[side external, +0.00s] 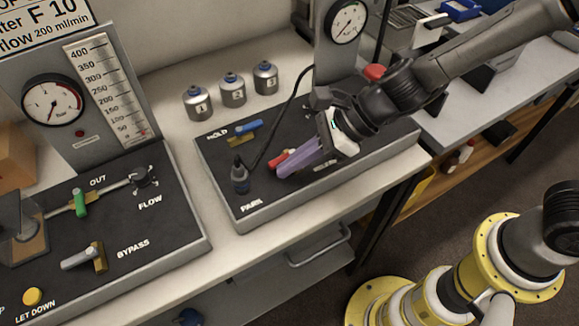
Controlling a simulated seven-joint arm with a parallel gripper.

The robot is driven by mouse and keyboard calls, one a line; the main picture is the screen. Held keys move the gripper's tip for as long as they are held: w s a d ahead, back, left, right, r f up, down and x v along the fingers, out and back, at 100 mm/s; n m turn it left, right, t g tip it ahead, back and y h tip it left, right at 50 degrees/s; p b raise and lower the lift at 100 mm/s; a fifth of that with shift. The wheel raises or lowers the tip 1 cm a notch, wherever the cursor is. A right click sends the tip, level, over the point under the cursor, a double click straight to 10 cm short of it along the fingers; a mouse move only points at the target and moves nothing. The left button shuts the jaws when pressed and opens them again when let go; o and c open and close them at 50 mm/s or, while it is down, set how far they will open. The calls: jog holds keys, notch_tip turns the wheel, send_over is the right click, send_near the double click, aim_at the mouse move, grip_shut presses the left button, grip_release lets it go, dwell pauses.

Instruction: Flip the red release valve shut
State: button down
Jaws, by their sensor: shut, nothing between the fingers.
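The red release valve handle (278,159) sits on the dark top of the right-hand panel (228,178), between the HOLD and PARK labels. My gripper (282,173) is shut and empty, with its purple fingers low over the panel, just right of the red handle. The fingers hide part of the valve and its label. I cannot tell whether they touch the handle.
A blue-handled valve (247,128) is behind the red one. A dark fitting (239,178) with a black cable stands just left. Several numbered cylinders (233,90) stand behind. The left panel (115,225) carries a green valve (79,203), a grey BYPASS valve (80,258) and a yellow button (33,296).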

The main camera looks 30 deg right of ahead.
jog(key=shift+w+d, duration=0.15)
jog(key=s+r, duration=0.7)
jog(key=s, duration=0.4)
dwell(0.4)
jog(key=shift+d, duration=0.1)
jog(key=w+d+r+n+t, duration=0.1)
jog(key=w+d+r+t, duration=0.2)
jog(key=d, duration=0.4)
jog(key=w+d+r+n+t, duration=0.1)
jog(key=w+d+r, duration=0.1)
jog(key=d+r, duration=0.4)
jog(key=s+d+f+n+g+h, duration=0.1)
jog(key=s+d+n+h, duration=0.3)
jog(key=d+n, duration=0.4)
jog(key=s+d+f+n+g+h, duration=0.1)
jog(key=s+d+f+n+h, duration=0.2)
jog(key=s+d+n, duration=0.4)
jog(key=d+n+h, duration=0.1)
jog(key=d+n, duration=0.1)
jog(key=n, duration=0.3)
jog(key=shift+f+n, duration=0.3)
